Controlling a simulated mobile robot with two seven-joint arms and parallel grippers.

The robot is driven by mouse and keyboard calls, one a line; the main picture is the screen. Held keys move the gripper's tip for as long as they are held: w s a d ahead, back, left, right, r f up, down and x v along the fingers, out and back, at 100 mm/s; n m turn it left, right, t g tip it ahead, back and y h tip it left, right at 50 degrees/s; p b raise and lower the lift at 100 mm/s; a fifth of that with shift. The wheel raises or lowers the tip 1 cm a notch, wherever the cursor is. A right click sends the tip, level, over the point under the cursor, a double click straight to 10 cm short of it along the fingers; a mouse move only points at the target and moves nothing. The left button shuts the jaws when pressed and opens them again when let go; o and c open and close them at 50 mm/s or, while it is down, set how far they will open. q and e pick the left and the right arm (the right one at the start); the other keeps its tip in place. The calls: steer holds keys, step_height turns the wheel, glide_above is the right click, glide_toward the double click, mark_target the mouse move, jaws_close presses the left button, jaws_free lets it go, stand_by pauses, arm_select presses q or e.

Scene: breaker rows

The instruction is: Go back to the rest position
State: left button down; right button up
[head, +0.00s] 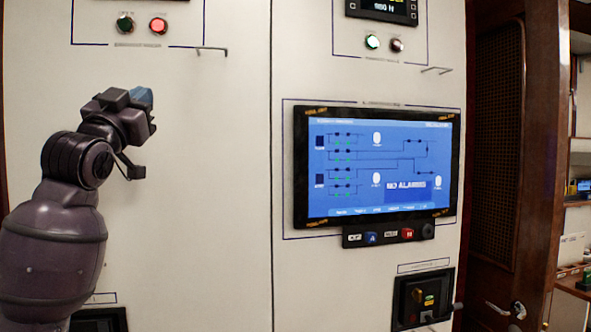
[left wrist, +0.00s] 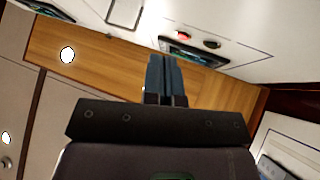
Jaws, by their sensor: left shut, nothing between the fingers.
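My left gripper (head: 143,97) is raised in front of the pale cabinet panel, at the left of the head view. It also shows in the left wrist view (left wrist: 167,80), where its blue-grey fingers are together with nothing between them. It appears apart from the panel. My right gripper is in neither view.
A wide screen (head: 380,165) reading "NO ALARMS" is on the right panel, with buttons (head: 390,235) below. A black breaker unit (head: 423,297) with a handle sits lower. Small wire handles (head: 212,50) stick out above. A dark wooden door (head: 497,150) stands at right.

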arm_select(q)
step_height(320, 180, down, 47)
steer(key=s+n+g+y, duration=0.1)
steer(key=s+g+y, duration=0.1)
steer(key=g, duration=0.4)
steer(key=s+f+n+g+y, duration=0.2)
steer(key=s+f+g, duration=0.5)
steer(key=s+f, duration=2.1)
step_height(320, 180, down, 3)
steer(key=shift+a+f+n+y, duration=0.1)
steer(key=shift+a+n+y, duration=0.2)
steer(key=shift+n, duration=0.3)
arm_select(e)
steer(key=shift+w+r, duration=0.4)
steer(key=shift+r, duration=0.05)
arm_select(q)
steer(key=shift+s, duration=0.1)
